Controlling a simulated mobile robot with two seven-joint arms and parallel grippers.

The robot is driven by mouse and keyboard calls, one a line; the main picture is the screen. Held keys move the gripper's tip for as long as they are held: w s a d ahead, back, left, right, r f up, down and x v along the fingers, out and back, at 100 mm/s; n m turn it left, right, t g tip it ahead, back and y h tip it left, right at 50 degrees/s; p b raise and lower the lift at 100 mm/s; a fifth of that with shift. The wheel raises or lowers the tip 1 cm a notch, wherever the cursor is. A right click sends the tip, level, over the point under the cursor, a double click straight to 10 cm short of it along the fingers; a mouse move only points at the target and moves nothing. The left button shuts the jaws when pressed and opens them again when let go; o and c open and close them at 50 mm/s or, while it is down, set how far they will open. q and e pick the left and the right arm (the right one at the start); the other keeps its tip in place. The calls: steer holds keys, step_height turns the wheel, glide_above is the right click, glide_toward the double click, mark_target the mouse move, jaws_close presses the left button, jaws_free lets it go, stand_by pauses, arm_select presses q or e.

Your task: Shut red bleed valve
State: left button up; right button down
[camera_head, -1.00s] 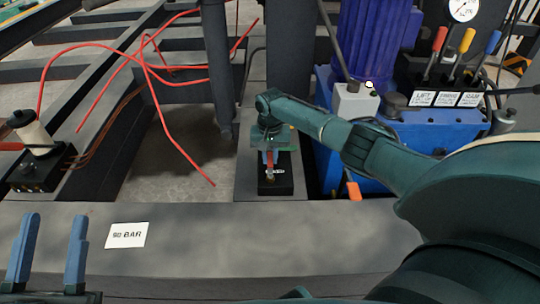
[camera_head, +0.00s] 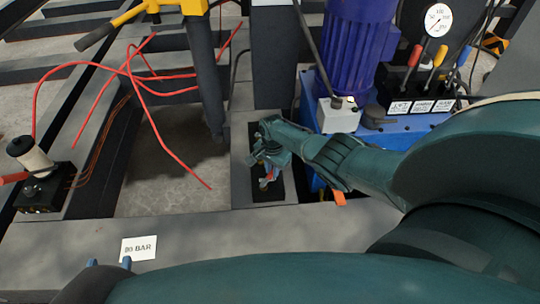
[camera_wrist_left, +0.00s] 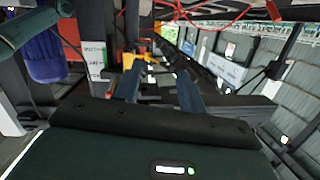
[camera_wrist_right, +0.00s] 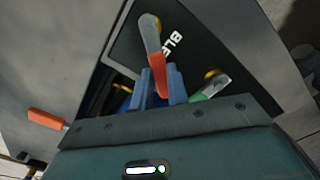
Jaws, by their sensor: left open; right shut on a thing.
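The red bleed valve lever (camera_wrist_right: 157,64) shows in the right wrist view on a black plate (camera_wrist_right: 190,50) with partly hidden white lettering starting "BLE". In the head view my right gripper (camera_head: 268,172) is over the black plate (camera_head: 268,194) and hides most of the valve. My left gripper (camera_head: 109,264) is open and empty at the lower left; its fingers also show in the left wrist view (camera_wrist_left: 160,88).
A green-handled lever (camera_wrist_right: 213,86) is beside the red one. A blue pump unit (camera_head: 385,128) with several coloured levers and a gauge (camera_head: 438,20) stands right. Red hoses (camera_head: 150,85) and a white-topped block (camera_head: 40,190) are left. A BAR card (camera_head: 139,248) lies in front.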

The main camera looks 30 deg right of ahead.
steer(key=s+m+p, duration=0.1)
steer(key=m, duration=0.2)
steer(key=shift+s+d+r+p, duration=0.1)
steer(key=shift+s+r+p, duration=0.1)
steer(key=shift+p, duration=0.15)
steer(key=shift+s+m+p, duration=0.35)
steer(key=shift+m+p, duration=0.2)
steer(key=shift+m, duration=0.35)
steer(key=s+m+p, duration=0.1)
steer(key=m, duration=0.2)
steer(key=shift+s+f+p, duration=0.1)
steer(key=shift+s+p, duration=0.05)
steer(key=shift+p, duration=0.15)
arm_select(q)
steer(key=shift+s+a+r+n+g+y+p, duration=0.15)
steer(key=shift+s+a+r+n+g, duration=0.15)
steer(key=shift+r, duration=0.25)
steer(key=shift+s+a+r+n+g+y+p, duration=0.1)
steer(key=shift+s+a+r+n+g, duration=0.2)
steer(key=shift+r, duration=0.3)
steer(key=shift+s+a+r+n+g+y+p, duration=0.2)
steer(key=shift+r+n, duration=0.2)
steer(key=shift+r, duration=0.15)
arm_select(e)
steer(key=shift+s+f+m, duration=0.1)
steer(key=shift+s+m, duration=0.3)
steer(key=shift+m, duration=0.6)
arm_select(q)
steer(key=shift+s, duration=0.1)
